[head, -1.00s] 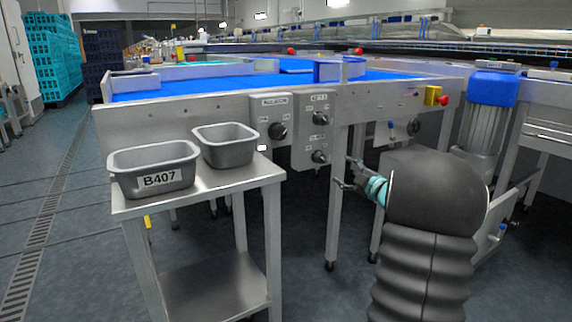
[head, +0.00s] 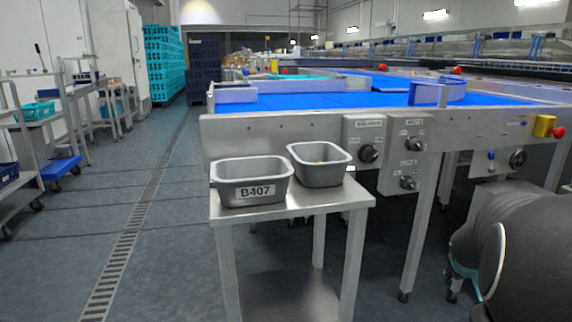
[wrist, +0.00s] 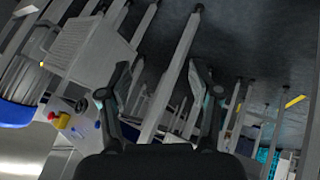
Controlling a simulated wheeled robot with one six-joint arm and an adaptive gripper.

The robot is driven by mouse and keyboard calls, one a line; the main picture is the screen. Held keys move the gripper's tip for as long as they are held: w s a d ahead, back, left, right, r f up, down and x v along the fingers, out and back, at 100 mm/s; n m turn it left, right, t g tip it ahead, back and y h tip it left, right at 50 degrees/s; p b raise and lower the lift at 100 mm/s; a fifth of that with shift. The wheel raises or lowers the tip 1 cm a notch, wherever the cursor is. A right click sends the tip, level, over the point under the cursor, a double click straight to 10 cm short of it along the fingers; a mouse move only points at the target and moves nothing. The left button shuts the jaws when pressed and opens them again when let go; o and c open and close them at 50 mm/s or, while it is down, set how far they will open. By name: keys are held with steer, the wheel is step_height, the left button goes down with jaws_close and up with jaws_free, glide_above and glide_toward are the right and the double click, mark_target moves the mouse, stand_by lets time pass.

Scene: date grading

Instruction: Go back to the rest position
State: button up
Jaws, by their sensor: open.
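My gripper (wrist: 160,100) shows in the wrist view with its two fingers spread apart and nothing between them. Behind it are table legs, the dark floor and machine parts, seen at a tilt. In the head view my arm fills the lower right corner, and the gripper itself cannot be seen there.
A steel side table (head: 290,212) stands in front of the blue-belted conveyor (head: 300,102). On it are a grey tub marked B407 (head: 225,172) and a second grey tub (head: 325,176) with something small inside. Wheeled racks (head: 22,150) stand at left. The floor between is clear.

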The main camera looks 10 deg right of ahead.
steer(key=s+a+r+y+p, duration=0.2)
steer(key=s+a+r, duration=0.2)
steer(key=a, duration=0.8)
steer(key=s+a+r+n+y+p, duration=0.1)
steer(key=s+a+r, duration=0.4)
steer(key=a, duration=0.7)
steer(key=s+a+r+n+y+p, duration=0.1)
steer(key=s+a+r+y+p, duration=0.2)
steer(key=s+a+r+p, duration=0.2)
steer(key=s+a, duration=0.3)
steer(key=a, duration=0.4)
steer(key=shift+a, duration=0.2)
steer(key=shift+s+r, duration=0.1)
